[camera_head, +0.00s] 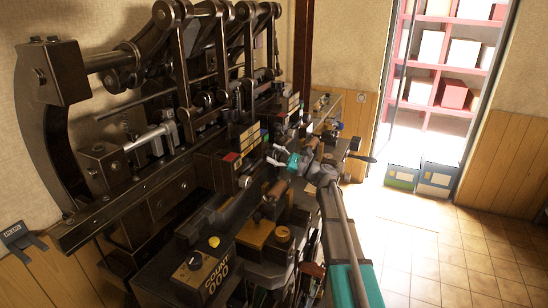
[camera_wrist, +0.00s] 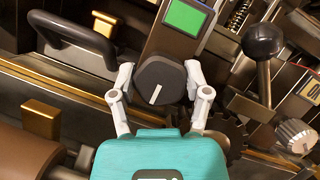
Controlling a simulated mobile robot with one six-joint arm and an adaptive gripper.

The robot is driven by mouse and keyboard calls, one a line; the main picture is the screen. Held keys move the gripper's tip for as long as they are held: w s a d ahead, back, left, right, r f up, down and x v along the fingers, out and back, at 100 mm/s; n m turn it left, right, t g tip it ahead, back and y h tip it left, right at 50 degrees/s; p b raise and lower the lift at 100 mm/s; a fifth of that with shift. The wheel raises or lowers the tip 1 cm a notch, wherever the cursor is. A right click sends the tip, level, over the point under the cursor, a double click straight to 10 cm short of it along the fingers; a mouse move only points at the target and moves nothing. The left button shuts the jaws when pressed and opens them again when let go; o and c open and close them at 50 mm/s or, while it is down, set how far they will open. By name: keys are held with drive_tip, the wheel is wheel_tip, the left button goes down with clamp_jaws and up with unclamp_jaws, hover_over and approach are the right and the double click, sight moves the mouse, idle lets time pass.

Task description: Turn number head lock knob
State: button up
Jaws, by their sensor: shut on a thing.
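The number head lock knob, a dark faceted round knob (camera_wrist: 160,79) with a white pointer line, sits in the middle of the wrist view. A green square indicator (camera_wrist: 185,17) lies just above it on the same dark panel. My gripper (camera_wrist: 158,82) has its two white fingers on the left and right sides of the knob, shut on it. In the head view my gripper (camera_head: 278,157) is at the machine's front, and the knob is too small to make out there.
In the wrist view a black handle (camera_wrist: 72,38) is at upper left, a black ball lever (camera_wrist: 263,45) at upper right, and a silver knob (camera_wrist: 296,136) at lower right. In the head view a counter box (camera_head: 203,275) stands in front; the tiled floor (camera_head: 440,250) at right is clear.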

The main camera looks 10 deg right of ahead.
drive_tip(key=shift+m, duration=0.6)
drive_tip(key=o, duration=1.1)
drive_tip(key=shift+o, duration=0.2)
drive_tip(key=shift+n, duration=0.7)
